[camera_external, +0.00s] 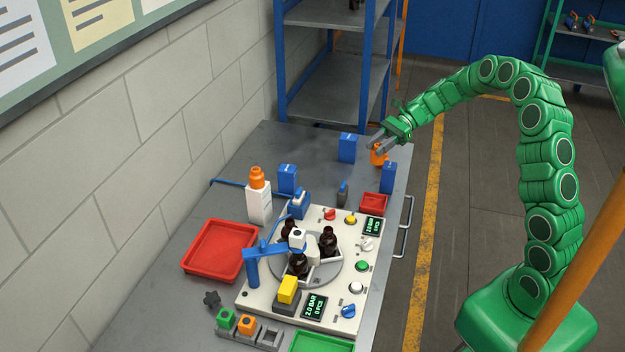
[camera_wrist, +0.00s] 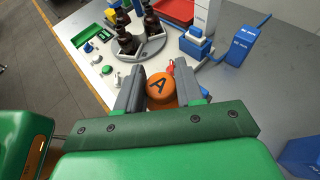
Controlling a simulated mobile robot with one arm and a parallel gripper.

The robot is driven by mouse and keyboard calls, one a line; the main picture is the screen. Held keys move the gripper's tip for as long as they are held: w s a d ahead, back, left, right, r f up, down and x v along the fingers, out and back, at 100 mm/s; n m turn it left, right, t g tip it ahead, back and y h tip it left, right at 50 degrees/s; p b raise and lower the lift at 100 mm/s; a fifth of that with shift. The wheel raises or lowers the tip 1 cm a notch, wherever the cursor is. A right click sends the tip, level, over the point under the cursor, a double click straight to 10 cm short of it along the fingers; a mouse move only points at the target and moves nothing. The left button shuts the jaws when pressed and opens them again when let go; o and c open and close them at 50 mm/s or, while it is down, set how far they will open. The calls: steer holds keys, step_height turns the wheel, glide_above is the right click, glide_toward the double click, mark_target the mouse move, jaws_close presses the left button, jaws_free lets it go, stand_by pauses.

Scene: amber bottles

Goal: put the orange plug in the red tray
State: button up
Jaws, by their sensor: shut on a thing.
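The orange plug (camera_wrist: 161,87), round on top with a black letter A, sits between my gripper's two grey fingers in the wrist view. In the external view the orange plug (camera_external: 379,157) shows partly behind the fingers. My gripper (camera_external: 376,146) is shut on it near the far right of the table, by a blue box. The large red tray (camera_external: 190,268) lies empty at the table's left side, and part of it shows at the top of the wrist view (camera_wrist: 176,11).
A white panel (camera_external: 248,296) carries a turntable with dark bottles, knobs and a blue arm. Blue boxes (camera_external: 347,148) (camera_external: 388,178) and a white bottle with an orange cap (camera_external: 258,197) stand around it. A rack with green and orange blocks (camera_external: 246,324) is at the front.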

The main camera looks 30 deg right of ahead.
steer(key=s+a+r, duration=0.1)
steer(key=a, duration=2.6)
steer(key=s+a+f+m+t, duration=0.1)
steer(key=s+a, duration=0.3)
steer(key=a, duration=0.3)
steer(key=s+a, duration=0.4)
steer(key=a, duration=0.4)
glide_above(230, 254)
steer(key=shift+f, duration=9.05)
steer(key=shift+f, duration=0.15)
